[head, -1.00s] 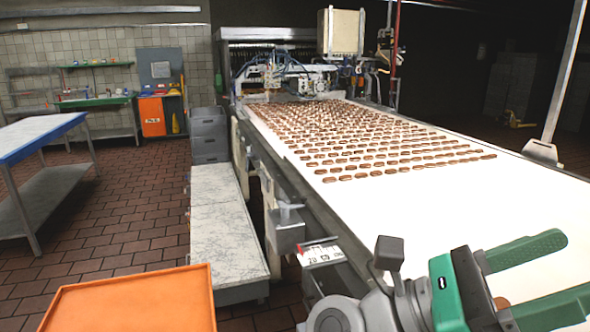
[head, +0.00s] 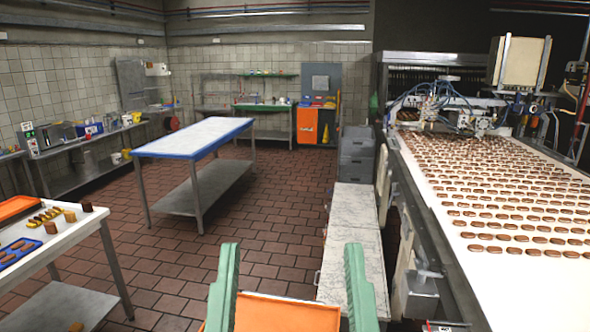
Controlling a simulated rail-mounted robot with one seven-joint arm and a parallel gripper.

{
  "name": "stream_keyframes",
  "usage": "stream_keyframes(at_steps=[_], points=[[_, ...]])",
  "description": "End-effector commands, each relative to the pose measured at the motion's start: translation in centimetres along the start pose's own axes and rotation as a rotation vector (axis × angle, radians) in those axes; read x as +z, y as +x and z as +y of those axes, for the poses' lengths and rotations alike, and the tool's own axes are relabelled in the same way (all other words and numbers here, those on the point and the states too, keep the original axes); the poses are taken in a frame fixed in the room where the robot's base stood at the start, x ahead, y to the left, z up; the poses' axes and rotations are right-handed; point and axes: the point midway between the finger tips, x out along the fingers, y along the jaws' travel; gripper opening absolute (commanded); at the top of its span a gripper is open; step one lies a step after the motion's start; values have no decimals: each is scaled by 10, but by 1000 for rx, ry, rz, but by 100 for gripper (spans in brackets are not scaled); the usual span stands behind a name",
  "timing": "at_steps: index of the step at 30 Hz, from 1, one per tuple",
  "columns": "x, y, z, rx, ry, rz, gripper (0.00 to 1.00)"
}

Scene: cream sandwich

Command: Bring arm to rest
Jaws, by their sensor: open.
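My gripper (head: 289,262) shows at the bottom middle of the head view, with two green fingers pointing up and away. The fingers stand wide apart and nothing is between their tips. An orange tray (head: 272,312) lies below and behind the fingers, partly hidden by them. The rest of my arm is outside the view.
At right, a white conveyor (head: 455,262) carries rows of brown biscuits. Grey-white cabinets (head: 352,235) stand beside it. A blue-edged table (head: 195,137) stands mid-left. A white table (head: 75,240) at lower left holds trays and sweets. Tiled floor between them is clear.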

Motion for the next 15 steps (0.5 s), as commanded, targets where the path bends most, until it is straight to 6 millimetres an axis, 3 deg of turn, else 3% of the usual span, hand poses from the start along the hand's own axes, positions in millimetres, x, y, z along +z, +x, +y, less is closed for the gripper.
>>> stream_keyframes(at_steps=[1,6,12,15], points=[[-43,30,-1,-1,2,0,66],[-118,82,-2,-5,7,0,66],[-188,130,-4,-9,13,-1,66],[-206,143,-4,-10,15,-2,66]])
